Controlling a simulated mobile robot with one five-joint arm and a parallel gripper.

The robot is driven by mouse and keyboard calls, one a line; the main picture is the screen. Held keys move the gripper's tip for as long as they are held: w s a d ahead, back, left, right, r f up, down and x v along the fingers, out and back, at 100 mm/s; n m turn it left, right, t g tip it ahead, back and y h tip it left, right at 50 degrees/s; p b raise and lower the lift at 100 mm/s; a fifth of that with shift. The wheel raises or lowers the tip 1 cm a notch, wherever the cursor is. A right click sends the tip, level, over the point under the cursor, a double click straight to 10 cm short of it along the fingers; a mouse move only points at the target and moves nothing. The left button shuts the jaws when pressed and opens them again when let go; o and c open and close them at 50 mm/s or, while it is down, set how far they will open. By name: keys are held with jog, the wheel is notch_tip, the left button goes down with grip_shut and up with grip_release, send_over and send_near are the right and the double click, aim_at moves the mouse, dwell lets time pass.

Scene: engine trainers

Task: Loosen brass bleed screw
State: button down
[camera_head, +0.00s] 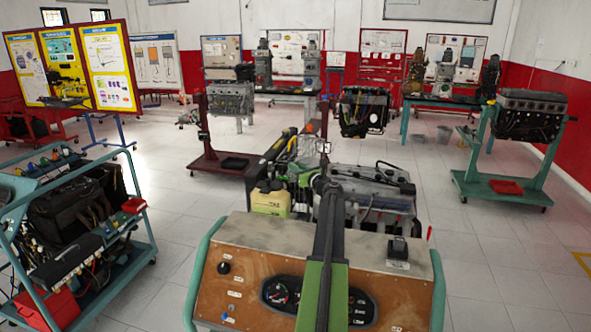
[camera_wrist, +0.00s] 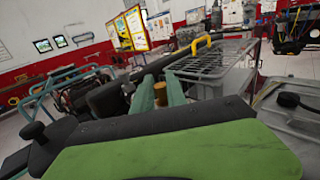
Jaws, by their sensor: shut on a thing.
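The brass bleed screw (camera_wrist: 160,95) shows in the wrist view as a small gold-brown cylinder. It is upright between the two pale green fingers of my gripper (camera_wrist: 159,88). My gripper is shut on it, with one finger on each side. The screw's lower end and its seat are hidden behind the dark and green body of my gripper. In the head view my green and black arm reaches forward over the engine trainer (camera_head: 250,260), and I cannot make out the screw there.
The trainer's engine (camera_head: 385,195) and a yellowish tank (camera_head: 270,199) lie beyond its panel. In the wrist view a wire grille (camera_wrist: 212,62) with a yellow handle (camera_wrist: 200,42) stands close behind the fingers. Another trainer (camera_head: 80,220) is at left. Tiled floor at right is open.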

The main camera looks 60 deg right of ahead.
jog(key=n+y, duration=0.1)
jog(key=y, duration=0.1)
jog(key=n+t+y, duration=0.1)
jog(key=y, duration=0.1)
jog(key=n+y, duration=0.2)
jog(key=shift+d+t, duration=0.35)
jog(key=shift+t, duration=0.05)
jog(key=shift+a+n+y, duration=0.15)
jog(key=shift+n+y, duration=0.75)
jog(key=shift+y, duration=0.5)
jog(key=shift+a+y, duration=0.1)
jog(key=shift+y, duration=0.2)
jog(key=c, duration=1.3)
grip_release()
jog(key=shift+c, duration=0.2)
jog(key=s, duration=0.5)
jog(key=s+d, duration=0.1)
jog(key=s, duration=1.1)
jog(key=shift+s+d, duration=0.15)
jog(key=shift+d, duration=0.05)
